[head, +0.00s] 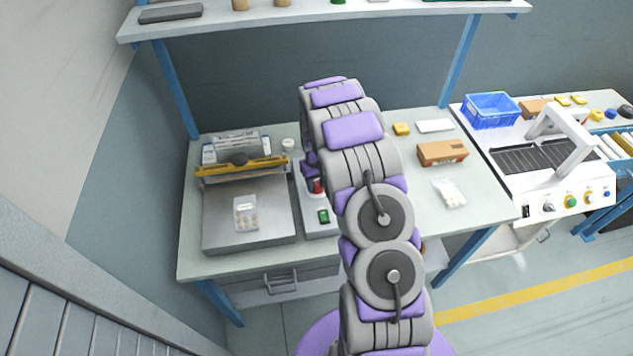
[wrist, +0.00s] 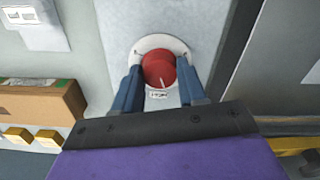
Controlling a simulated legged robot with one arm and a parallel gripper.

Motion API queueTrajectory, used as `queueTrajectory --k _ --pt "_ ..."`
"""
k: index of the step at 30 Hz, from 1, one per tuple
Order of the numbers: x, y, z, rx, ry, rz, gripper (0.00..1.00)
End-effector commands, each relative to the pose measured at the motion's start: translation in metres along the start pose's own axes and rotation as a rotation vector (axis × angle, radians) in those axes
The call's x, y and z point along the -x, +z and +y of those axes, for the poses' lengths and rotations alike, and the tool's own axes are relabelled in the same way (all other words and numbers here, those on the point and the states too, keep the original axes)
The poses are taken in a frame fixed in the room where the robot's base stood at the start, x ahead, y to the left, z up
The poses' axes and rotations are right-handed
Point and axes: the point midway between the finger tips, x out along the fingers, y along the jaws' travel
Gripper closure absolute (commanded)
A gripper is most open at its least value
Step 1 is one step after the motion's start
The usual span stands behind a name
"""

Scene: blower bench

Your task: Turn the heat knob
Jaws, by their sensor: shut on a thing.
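The heat knob is a red round knob (wrist: 159,70) with a pale pointer mark, set on a white round dial plate (wrist: 150,45) on a grey control panel. In the wrist view my gripper (wrist: 160,82) has its two blue fingers on either side of the knob, shut on it. The pale mark on the knob points toward the gripper's palm. A small label (wrist: 158,95) shows between the fingers. In the head view a bit of red (head: 317,186) shows on the control box (head: 318,228) beside my arm. My arm hides the gripper there.
The blower press (head: 248,215) with a yellow bar stands left of the control box, a blister pack (head: 245,212) on its plate. A green switch (head: 323,216) is on the box. A cardboard box (head: 442,152) and a clear bag (head: 449,193) lie to the right. A shelf (head: 330,12) is above.

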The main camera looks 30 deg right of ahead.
Motion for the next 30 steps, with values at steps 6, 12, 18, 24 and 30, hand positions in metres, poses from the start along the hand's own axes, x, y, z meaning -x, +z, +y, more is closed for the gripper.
queueTrajectory --k 6,12,18,24,30 --pt "0.0006 0.0004 -0.0005 -0.151 -0.001 -0.002 0.89" --pt "0.0002 0.0005 -0.0006 -0.265 -0.001 -0.002 0.89" --pt "-0.0001 0.0004 -0.0007 -0.333 -0.001 -0.002 0.89" --pt "-0.0004 0.0003 -0.0007 -0.357 -0.001 -0.002 0.89" --pt "-0.0005 0.0002 -0.0007 -0.358 -0.001 -0.001 0.89"
